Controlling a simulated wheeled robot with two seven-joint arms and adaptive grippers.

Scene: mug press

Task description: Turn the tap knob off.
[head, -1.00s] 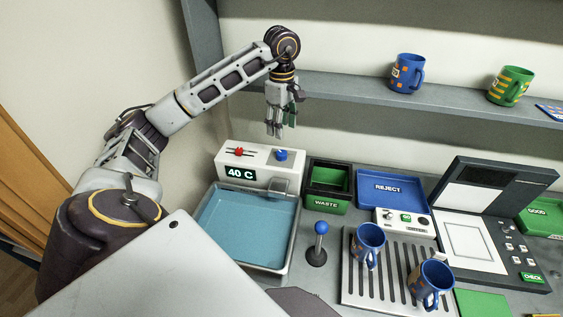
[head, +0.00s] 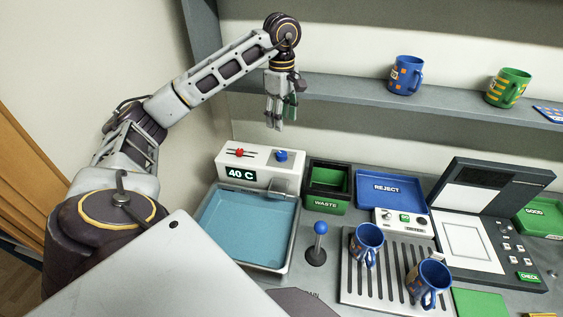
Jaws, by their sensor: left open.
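The tap unit is a white box (head: 260,168) with a "40 C" display, behind the basin. It carries a red knob (head: 239,152) on the left and a blue knob (head: 281,155) on the right. The basin (head: 290,257) in front holds blue water. My left gripper (head: 275,124) points down, open and empty, above the blue knob and apart from it. My right gripper does not show.
A black and green WASTE bin (head: 328,203) stands right of the tap unit. A blue-topped lever (head: 320,229) stands right of the basin. Two blue mugs (head: 366,240) are on the slatted rack (head: 385,285). A shelf (head: 350,88) with mugs runs behind my left gripper.

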